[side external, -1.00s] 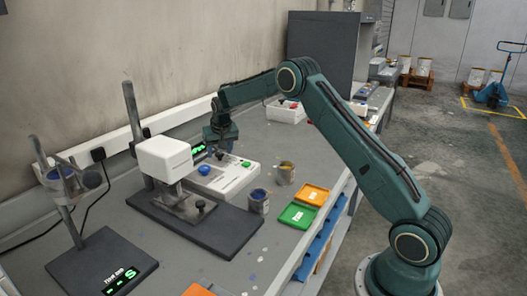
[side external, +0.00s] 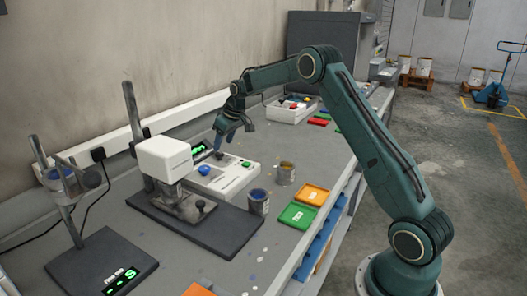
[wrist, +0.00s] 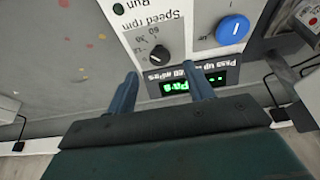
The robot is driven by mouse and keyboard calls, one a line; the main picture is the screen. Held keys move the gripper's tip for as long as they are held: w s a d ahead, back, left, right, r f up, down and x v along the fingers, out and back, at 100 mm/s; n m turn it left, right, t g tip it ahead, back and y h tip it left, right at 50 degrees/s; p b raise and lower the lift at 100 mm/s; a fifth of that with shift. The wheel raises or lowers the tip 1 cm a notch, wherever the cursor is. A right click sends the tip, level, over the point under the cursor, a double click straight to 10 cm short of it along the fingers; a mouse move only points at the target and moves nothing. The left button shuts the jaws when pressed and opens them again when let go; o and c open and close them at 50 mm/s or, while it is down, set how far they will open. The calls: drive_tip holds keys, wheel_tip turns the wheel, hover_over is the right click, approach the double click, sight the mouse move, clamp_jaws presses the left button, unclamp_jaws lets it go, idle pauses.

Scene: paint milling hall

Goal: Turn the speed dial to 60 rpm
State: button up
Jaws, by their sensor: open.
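The white control box (side external: 235,180) lies on the bench in the side view. In the wrist view it appears upside down. Its black speed dial (wrist: 160,53) sits under the words "Speed rpm", with "60" printed close by; I cannot tell which number its pointer marks. My gripper (wrist: 163,76) is open and empty, its two blue-grey fingers either side of the dial in the picture, with the dial beyond their tips. In the side view my gripper (side external: 233,133) hangs above the far part of the box, apart from it as far as I can see.
A large blue knob (wrist: 232,29) and a green-lit display (wrist: 205,80) are near the dial. A white machine head (side external: 163,160) stands left of the box.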

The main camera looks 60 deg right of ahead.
drive_tip(key=v, duration=1)
drive_tip(key=s+a+r, duration=0.8)
drive_tip(key=s+a, duration=0.4)
drive_tip(key=shift+r, duration=0.4)
drive_tip(key=n, duration=0.2)
hover_over(220, 153)
drive_tip(key=s, duration=0.6)
wheel_tip(220, 153, down, 9)
drive_tip(key=shift+d+y, duration=0.4)
drive_tip(key=shift+d, duration=0.05)
drive_tip(key=shift+f, duration=0.25)
drive_tip(key=x, duration=1.3)
drive_tip(key=shift+w+f, duration=0.15)
drive_tip(key=shift+f, duration=0.05)
